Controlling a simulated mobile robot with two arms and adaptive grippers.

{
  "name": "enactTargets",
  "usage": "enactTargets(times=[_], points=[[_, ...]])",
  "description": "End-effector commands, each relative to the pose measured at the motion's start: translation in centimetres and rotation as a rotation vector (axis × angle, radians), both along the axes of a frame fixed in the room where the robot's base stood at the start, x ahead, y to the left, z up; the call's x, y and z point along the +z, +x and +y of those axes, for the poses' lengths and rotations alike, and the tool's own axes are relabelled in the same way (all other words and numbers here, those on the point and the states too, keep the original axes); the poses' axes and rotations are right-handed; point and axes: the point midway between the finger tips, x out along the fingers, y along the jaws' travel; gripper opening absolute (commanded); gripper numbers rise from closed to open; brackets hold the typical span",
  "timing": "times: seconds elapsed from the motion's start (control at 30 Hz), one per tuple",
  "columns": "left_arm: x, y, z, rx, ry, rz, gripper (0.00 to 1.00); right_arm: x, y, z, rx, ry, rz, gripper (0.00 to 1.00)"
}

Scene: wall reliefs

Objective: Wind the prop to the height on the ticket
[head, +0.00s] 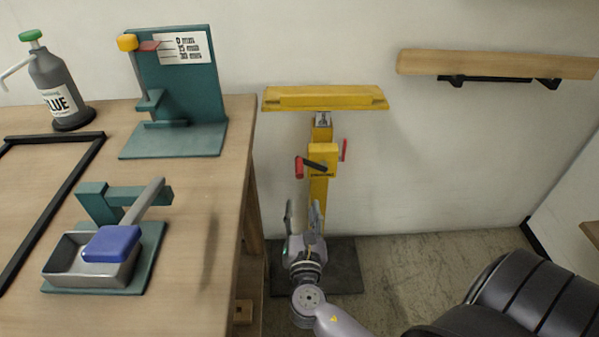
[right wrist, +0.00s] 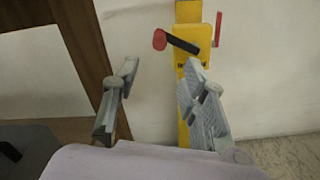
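The yellow prop (head: 318,190) stands upright against the wall right of the bench, with a wide yellow head (head: 325,98) on top. Its crank (head: 316,164) has a black arm and a red knob (head: 299,168) pointing left; a red lever (head: 343,149) is on the other side. The white ticket (head: 182,48) is on a teal board; its lines are too small to read surely. My right gripper (head: 302,212) is open and empty, below the crank. In the right wrist view its fingers (right wrist: 160,80) are apart, with the red knob (right wrist: 159,39) beyond them. My left gripper is out of view.
The wooden bench (head: 190,220) on the left holds a glue bottle (head: 56,85), a black frame (head: 50,205) and a metal tray (head: 75,262) with a blue-headed tool. A wooden shelf (head: 500,64) is on the wall at right. Floor right of the prop is clear.

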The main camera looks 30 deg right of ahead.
Motion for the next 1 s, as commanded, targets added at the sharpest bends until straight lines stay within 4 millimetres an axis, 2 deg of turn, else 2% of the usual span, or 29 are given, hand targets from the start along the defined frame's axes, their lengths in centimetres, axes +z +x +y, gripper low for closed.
enactTargets(times=[0.4, 0.6, 0.8, 1.0], points=[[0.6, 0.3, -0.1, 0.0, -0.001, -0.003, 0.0, 0.0, 7.9, -4.8, 0.0, 0.001, -0.002, 0.4], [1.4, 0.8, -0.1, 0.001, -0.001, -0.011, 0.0, 0.0, 11.0, -6.8, -0.001, 0.002, -0.001, 0.4], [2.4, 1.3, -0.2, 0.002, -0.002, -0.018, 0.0, -0.1, 12.7, -7.8, 0.002, 0.003, 0.0, 0.4], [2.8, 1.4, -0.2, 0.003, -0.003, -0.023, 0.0, -0.1, 13.1, -8.0, 0.001, 0.003, 0.001, 0.4]])
